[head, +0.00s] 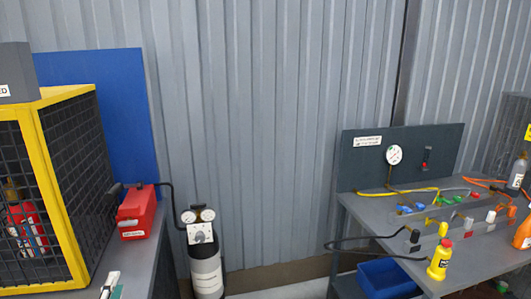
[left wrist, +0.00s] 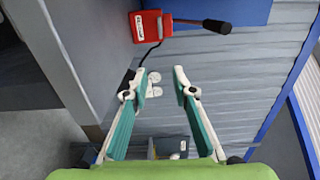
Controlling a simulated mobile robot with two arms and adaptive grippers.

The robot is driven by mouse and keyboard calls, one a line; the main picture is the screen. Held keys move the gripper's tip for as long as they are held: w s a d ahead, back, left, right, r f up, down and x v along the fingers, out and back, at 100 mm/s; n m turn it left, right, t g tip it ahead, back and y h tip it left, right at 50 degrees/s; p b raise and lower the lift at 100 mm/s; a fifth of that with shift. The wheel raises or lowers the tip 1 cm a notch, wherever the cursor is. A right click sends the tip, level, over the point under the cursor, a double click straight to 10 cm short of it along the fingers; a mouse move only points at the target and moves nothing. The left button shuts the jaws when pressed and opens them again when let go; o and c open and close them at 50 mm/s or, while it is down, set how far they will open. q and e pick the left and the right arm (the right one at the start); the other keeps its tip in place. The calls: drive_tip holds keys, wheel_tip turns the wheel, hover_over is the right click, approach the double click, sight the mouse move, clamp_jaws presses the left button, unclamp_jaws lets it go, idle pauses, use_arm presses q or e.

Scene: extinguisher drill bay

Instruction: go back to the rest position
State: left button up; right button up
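My left gripper (head: 110,285) shows only as a white and teal tip at the bottom edge of the head view, in front of the left bench. In the left wrist view my left gripper (left wrist: 166,72) has its two fingers apart, with nothing held between them. The gauges of the cylinder show beyond the gap. The rest of my left arm is out of the head view. My right gripper is in neither view.
A yellow-framed mesh cage (head: 75,190) and a red pump box (head: 136,212) stand on the left bench. A cylinder with gauges (head: 206,272) stands beside it. The right bench (head: 375,212) holds fittings, hoses and a yellow bottle (head: 440,262).

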use_arm(q)
drive_tip(key=s+d+f+n+g, duration=0.3)
drive_tip(key=s+f+n+g, duration=0.15)
drive_tip(key=s+f, duration=0.3)
drive_tip(key=s+d+f+n+g, duration=0.4)
drive_tip(key=s+f+n, duration=0.2)
drive_tip(key=s, duration=0.3)
drive_tip(key=s+d+f+n+g+h, duration=0.1)
drive_tip(key=s+d+f+g+h, duration=0.15)
drive_tip(key=s+d, duration=0.35)
drive_tip(key=s+d+f+n+g+h, duration=0.1)
drive_tip(key=s+d+n+g+h, duration=0.2)
drive_tip(key=s, duration=0.6)
wheel_tip(320, 180, down, 25)
drive_tip(key=s+d+m+g, duration=0.1)
drive_tip(key=s+a+f+g+y, duration=0.1)
drive_tip(key=s+a+f, duration=0.1)
drive_tip(key=s+f, duration=1.5)
drive_tip(key=shift+s+a+f, duration=0.25)
drive_tip(key=shift+s+a, duration=0.15)
drive_tip(key=shift+s, duration=0.05)
drive_tip(key=shift+m, duration=0.25)
